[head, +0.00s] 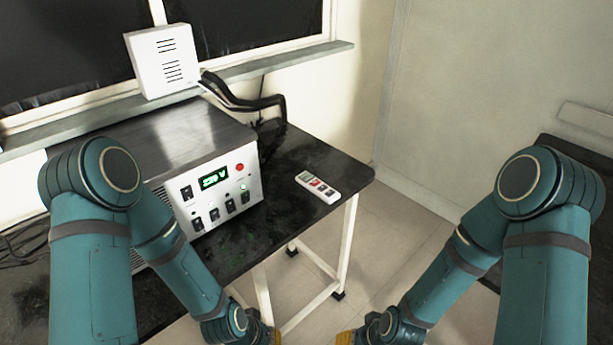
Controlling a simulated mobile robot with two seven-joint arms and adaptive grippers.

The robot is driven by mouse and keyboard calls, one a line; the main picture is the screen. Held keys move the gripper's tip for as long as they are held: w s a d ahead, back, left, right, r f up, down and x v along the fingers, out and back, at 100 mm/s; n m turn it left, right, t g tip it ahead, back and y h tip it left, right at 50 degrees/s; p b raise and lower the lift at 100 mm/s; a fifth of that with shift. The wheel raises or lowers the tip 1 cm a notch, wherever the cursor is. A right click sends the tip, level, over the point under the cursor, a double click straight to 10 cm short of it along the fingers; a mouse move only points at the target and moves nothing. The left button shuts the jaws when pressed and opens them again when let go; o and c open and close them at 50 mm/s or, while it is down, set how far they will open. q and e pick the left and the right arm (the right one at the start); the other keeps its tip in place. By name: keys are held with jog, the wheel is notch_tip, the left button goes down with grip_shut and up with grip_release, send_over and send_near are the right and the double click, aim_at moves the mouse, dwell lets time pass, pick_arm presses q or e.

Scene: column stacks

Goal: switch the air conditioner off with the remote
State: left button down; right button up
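The remote (318,187) is small and white with red and dark buttons. It lies flat on the dark table top, near its right end. No thing is plainly an air conditioner; a white slotted box (162,60) stands at the window sill, and I cannot tell whether it is one. My two arms reach down to the bottom edge, in front of the table and apart from the remote. Only their wrists and slivers of yellow show there; the gripper fingers are out of frame.
A large metal power unit (215,178) with a green display, switches and a red button stands left of the remote on the dark table (280,220). Black cables (245,103) run behind it. Another dark surface (570,155) is at the right. Bare floor lies between.

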grip_shut()
dwell(1.2)
